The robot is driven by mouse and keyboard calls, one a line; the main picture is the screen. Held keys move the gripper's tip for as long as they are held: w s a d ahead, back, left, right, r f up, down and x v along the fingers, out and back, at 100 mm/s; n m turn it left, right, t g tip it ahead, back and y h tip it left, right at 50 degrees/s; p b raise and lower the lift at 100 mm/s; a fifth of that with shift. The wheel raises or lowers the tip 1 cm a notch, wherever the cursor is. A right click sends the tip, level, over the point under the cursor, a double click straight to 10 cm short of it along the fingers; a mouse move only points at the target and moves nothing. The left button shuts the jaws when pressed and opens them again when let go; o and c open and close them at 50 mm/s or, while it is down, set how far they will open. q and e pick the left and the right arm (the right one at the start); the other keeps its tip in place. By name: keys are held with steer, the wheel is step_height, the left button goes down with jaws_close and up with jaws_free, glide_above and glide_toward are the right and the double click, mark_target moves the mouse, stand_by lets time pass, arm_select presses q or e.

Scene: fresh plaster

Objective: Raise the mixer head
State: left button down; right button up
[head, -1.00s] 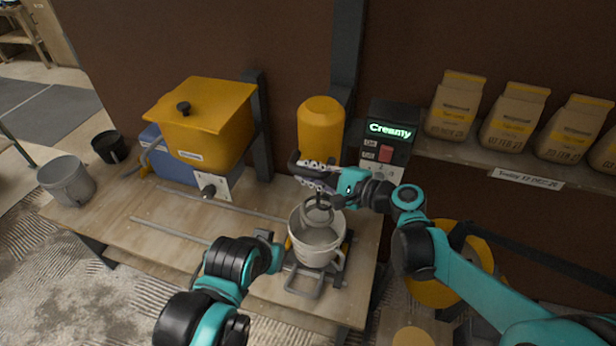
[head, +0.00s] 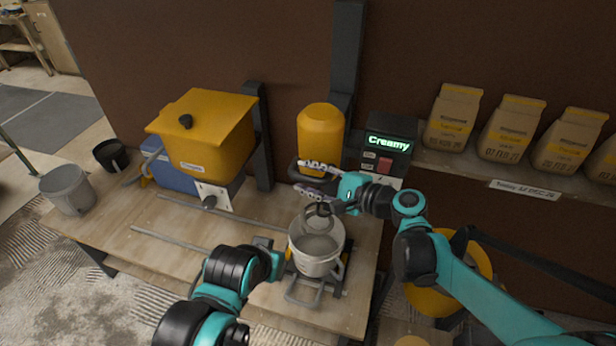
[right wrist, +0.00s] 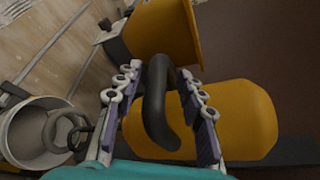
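The mixer has a rounded yellow head (head: 321,135), standing above and behind a grey bucket (head: 316,252) with a dark ring-shaped stirrer (head: 320,216) at its mouth. In the right wrist view the yellow head (right wrist: 245,115) has a curved black handle (right wrist: 160,100). My right gripper (head: 310,178) is open at the handle. In the right wrist view its two fingers (right wrist: 160,115) stand on either side of the handle, with gaps visible. My left gripper (head: 268,256) is low beside the bucket's left side; its fingers are too hidden to judge.
A yellow hopper (head: 205,135) stands on the left of the wooden table (head: 150,220), with grey rails in front. A grey bucket (head: 67,188) is at the far left. A control box (head: 389,145) reading "Creamy" stands right, beside a shelf of paper bags (head: 453,117).

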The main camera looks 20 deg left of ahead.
steer(key=v, duration=1.2)
steer(key=s+d+f+n+h+b, duration=0.2)
steer(key=s+d+f+h, duration=0.15)
steer(key=f, duration=0.25)
steer(key=s+d+f+n+h+b, duration=0.2)
steer(key=s+d+f+n+h, duration=0.15)
steer(key=d+f, duration=0.2)
steer(key=s+d+f+n+h+b, duration=0.1)
steer(key=s+d+f+n+h, duration=0.1)
steer(key=d, duration=0.4)
steer(key=s+d+f+n+t+h+b, duration=0.1)
steer(key=s+d+f+n+h, duration=0.2)
steer(key=d+f+h, duration=0.2)
steer(key=shift+s+d+t+h, duration=0.2)
steer(key=shift+d+t+h, duration=0.1)
steer(key=shift+d, duration=0.6)
